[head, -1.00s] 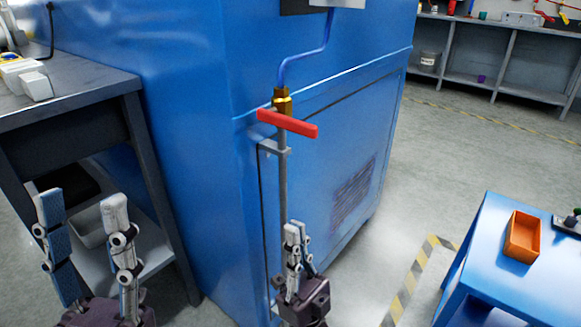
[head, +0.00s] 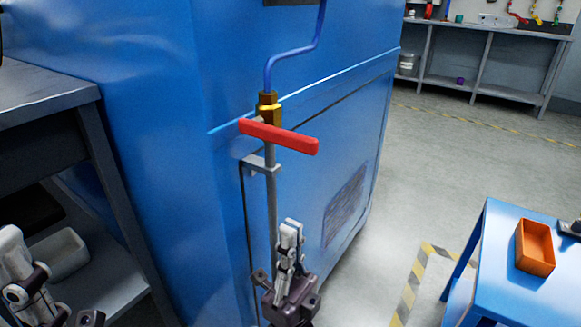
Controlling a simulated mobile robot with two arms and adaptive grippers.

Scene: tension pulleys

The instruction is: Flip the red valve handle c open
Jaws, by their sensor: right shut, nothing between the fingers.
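The red valve handle (head: 280,136) sits just below a brass fitting (head: 268,106) on a thin vertical pipe (head: 271,205) beside the blue cabinet. The handle lies crosswise to the pipe, its right end slightly lower than its left. No letter shows on it. My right gripper (head: 290,226) points upward, shut and empty, below the handle and apart from it, overlapping the lower pipe in the picture. My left gripper (head: 12,238) is at the lower left edge, far from the handle.
The blue cabinet (head: 160,140) fills the middle. A dark workbench (head: 45,90) with a light bin (head: 60,255) on its shelf stands at left. A blue table (head: 490,260) with an orange tray (head: 535,248) is at right. Open floor lies between cabinet and table.

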